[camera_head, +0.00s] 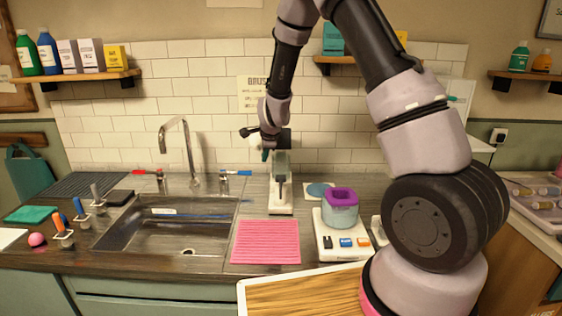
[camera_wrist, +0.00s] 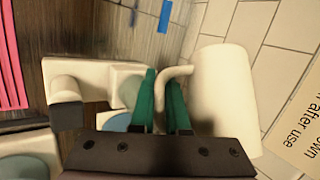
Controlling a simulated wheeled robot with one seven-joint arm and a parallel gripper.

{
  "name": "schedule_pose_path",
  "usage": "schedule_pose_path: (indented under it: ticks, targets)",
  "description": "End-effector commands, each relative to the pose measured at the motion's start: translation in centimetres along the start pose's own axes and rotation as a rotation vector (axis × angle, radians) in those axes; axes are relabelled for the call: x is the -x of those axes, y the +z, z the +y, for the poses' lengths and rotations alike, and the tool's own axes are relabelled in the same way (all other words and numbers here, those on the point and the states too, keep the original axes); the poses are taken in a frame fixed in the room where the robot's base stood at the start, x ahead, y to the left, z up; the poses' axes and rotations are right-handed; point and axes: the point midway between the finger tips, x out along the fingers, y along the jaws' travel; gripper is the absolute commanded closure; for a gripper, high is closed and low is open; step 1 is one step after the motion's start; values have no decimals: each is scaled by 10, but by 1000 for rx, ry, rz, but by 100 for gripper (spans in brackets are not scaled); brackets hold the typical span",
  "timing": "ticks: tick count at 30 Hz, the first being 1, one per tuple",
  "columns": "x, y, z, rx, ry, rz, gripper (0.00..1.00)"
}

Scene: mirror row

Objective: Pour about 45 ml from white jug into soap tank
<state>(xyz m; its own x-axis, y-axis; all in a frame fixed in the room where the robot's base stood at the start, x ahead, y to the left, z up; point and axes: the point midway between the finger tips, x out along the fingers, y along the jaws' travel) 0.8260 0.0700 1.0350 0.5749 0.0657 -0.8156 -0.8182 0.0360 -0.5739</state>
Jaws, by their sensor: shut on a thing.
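My gripper (camera_wrist: 165,82) has its green fingers closed on the curved handle of the white jug (camera_wrist: 225,95) in the wrist view. The jug lies to the right of the fingers, towards the tiled wall. In the head view my gripper (camera_head: 267,153) is above the back of the counter, and I cannot make out the jug clearly there. A clear tank with a purple rim (camera_head: 341,194), apparently the soap tank, stands on a white scale (camera_head: 325,243). It is to the right of and below my gripper in the picture. I cannot tell the jug's tilt or contents.
A white stand (camera_head: 281,211) is close below my gripper. It also shows in the wrist view (camera_wrist: 122,75). A pink mat (camera_head: 266,242) lies in front. The sink (camera_head: 160,235) and its tap (camera_head: 188,150) are at left. A blue disc (camera_head: 319,190) lies behind the scale.

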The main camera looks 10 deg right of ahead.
Motion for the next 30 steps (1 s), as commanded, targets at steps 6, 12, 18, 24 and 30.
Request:
schedule_pose_path:
  ticks: [6, 12, 18, 24, 30]
  targets:
    - [-6, 1, 1, -60, -53, -84, 100]
    - [-10, 10, 2, -99, -106, -166, 100]
    - [-11, 8, 3, -111, -116, -178, 100]
    - [-11, 9, 2, -128, -134, -206, 100]
    - [-9, 11, 0, -144, -153, -235, 100]
